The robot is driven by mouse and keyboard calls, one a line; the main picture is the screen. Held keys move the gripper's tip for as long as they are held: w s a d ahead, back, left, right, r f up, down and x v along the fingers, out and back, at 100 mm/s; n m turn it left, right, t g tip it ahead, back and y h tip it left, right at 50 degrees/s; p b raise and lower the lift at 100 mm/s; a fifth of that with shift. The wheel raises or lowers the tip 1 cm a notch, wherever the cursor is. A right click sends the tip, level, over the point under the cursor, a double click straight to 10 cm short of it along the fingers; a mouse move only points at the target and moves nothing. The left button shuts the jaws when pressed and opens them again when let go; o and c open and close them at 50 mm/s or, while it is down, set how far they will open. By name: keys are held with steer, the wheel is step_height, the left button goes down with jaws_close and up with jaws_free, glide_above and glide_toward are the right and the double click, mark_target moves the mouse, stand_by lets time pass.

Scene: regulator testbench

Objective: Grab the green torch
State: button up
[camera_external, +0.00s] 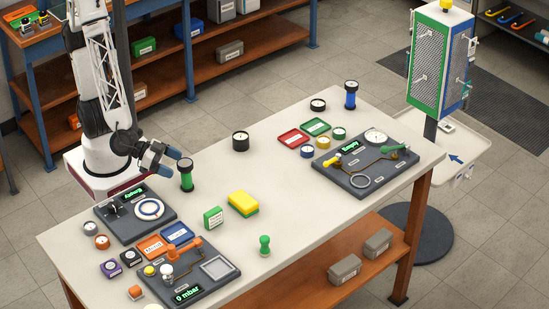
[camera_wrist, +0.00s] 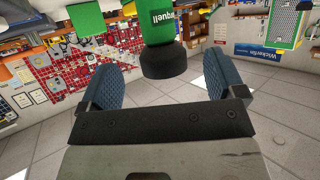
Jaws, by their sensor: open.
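The green torch (camera_external: 186,176) stands upright near the left back edge of the table, with black ends. In the wrist view the torch (camera_wrist: 160,28) shows at the top middle, with white lettering on its green body and a black end towards me. My gripper (camera_external: 170,160) is open and empty, just left of the torch in the outside view. In the wrist view its two blue padded fingers (camera_wrist: 162,66) are spread wide to either side of the torch's black end. I cannot tell how far the torch is between them.
A dark panel with a dial (camera_external: 125,228) stands close in front of the torch. A green box (camera_external: 213,218), a yellow block (camera_external: 243,203) and a black gauge (camera_external: 241,141) stand to its right. A blue torch (camera_external: 351,96) is at the far back. Free table lies right of the green torch.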

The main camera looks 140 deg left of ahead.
mark_target(185, 169)
steer(key=shift+x, duration=2.6)
steer(key=c, duration=1.2)
